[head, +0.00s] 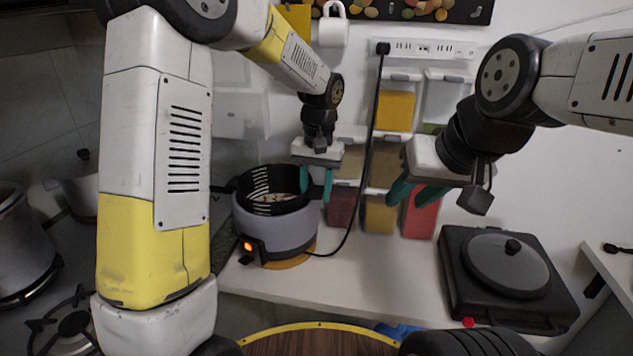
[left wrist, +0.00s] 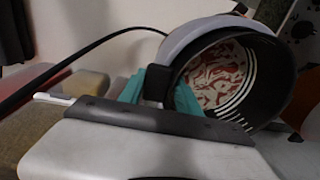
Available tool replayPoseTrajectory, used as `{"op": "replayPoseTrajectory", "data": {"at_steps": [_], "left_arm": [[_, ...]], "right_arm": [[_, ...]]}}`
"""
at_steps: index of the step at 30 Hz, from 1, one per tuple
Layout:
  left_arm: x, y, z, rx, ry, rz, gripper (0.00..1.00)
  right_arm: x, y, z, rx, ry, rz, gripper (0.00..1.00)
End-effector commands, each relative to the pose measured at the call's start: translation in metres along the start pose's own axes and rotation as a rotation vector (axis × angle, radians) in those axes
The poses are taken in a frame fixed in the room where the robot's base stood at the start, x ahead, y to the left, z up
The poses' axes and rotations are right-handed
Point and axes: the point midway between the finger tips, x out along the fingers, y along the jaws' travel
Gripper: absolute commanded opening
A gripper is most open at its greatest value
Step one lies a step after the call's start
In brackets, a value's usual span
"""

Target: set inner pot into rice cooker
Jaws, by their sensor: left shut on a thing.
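The black inner pot (head: 268,207) has side handles and ring marks inside, and it is upright in the mouth of the grey rice cooker (head: 275,234). Its rim stands above the cooker's grey wall; I cannot tell whether it rests on the bottom. My left gripper (head: 316,192) is shut on the pot's right handle, one teal finger on each side. The left wrist view shows this handle (left wrist: 158,82) between the fingers, and red and white contents inside the pot (left wrist: 240,88). My right gripper (head: 410,197) is open and empty, in front of the spice dispensers.
An orange light glows on the cooker's front, and a black cord runs to the wall power strip (head: 430,48). Spice dispensers (head: 380,213) hang behind. A black cooker with a round lid (head: 507,262) stands at right. The counter between is mostly clear.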

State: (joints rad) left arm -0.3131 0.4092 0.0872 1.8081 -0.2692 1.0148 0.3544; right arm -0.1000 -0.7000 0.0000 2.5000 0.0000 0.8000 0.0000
Motion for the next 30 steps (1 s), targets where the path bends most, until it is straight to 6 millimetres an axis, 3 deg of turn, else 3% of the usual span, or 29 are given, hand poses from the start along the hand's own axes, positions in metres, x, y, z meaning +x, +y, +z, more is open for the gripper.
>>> {"op": "replayPoseTrajectory", "data": {"at_steps": [12, 13, 16, 26, 30], "left_arm": [[0.005, 0.000, -0.001, 0.000, 0.004, -0.001, 0.00], [0.005, 0.000, -0.001, 0.000, 0.003, -0.001, 0.44], [0.005, 0.000, -0.001, 0.000, 0.003, 0.000, 0.63], [0.006, 0.001, 0.000, 0.000, -0.001, 0.001, 0.65], [-0.009, 0.001, -0.001, -0.001, 0.003, 0.001, 0.65]], "right_arm": [[0.000, 0.000, 0.000, 0.000, 0.000, 0.000, 0.36], [0.000, 0.000, 0.000, 0.000, 0.000, 0.000, 0.36], [0.000, 0.000, 0.000, 0.000, 0.000, 0.000, 0.36], [0.000, 0.000, 0.000, 0.000, 0.000, 0.000, 0.36], [0.000, 0.000, 0.000, 0.000, 0.000, 0.000, 0.36]]}}
